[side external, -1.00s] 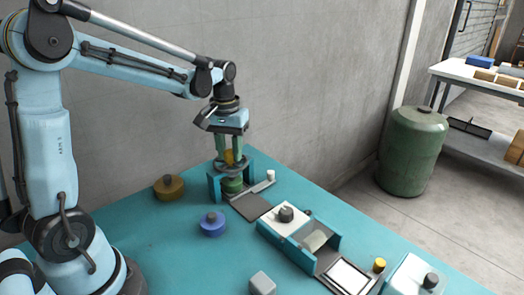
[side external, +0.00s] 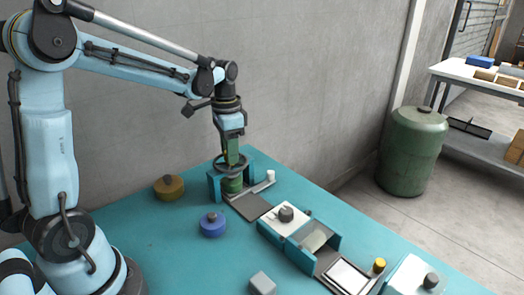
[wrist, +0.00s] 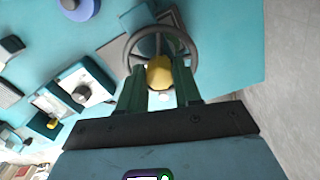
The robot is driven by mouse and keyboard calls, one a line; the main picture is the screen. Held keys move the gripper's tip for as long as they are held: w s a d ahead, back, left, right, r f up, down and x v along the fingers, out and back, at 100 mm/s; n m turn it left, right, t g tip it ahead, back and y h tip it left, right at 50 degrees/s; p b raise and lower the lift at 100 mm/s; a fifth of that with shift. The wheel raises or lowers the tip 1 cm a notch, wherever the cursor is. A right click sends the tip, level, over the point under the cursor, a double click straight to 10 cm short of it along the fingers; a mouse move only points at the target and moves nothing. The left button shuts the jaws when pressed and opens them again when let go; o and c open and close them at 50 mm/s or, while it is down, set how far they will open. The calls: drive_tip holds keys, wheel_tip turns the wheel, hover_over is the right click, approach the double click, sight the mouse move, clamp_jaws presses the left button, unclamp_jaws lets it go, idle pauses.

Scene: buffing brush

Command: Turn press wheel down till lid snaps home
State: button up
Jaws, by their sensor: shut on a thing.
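The press wheel is a dark grey ring (side external: 221,166) on top of a teal press frame (side external: 214,186) near the back of the table. In the wrist view the wheel (wrist: 131,47) has a yellow hub knob (wrist: 160,72) at its middle. My gripper (side external: 231,162) points down from above, and its green fingers, also in the wrist view (wrist: 158,88), are shut on the yellow knob. A green round container (side external: 232,186) stands inside the press under the wheel. Its lid cannot be made out clearly.
A brown knobbed lid (side external: 169,187) and a blue one (side external: 212,226) lie left and front of the press. A white and teal station with a dark knob (side external: 286,214) stands to the right. A wall rises behind the table.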

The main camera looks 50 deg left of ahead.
drive_tip(key=shift+m, duration=0.6)
drive_tip(key=o, duration=1)
drive_tip(key=shift+o, duration=0.2)
wheel_tip(320, 180, up, 12)
drive_tip(key=shift+w+a, duration=0.1)
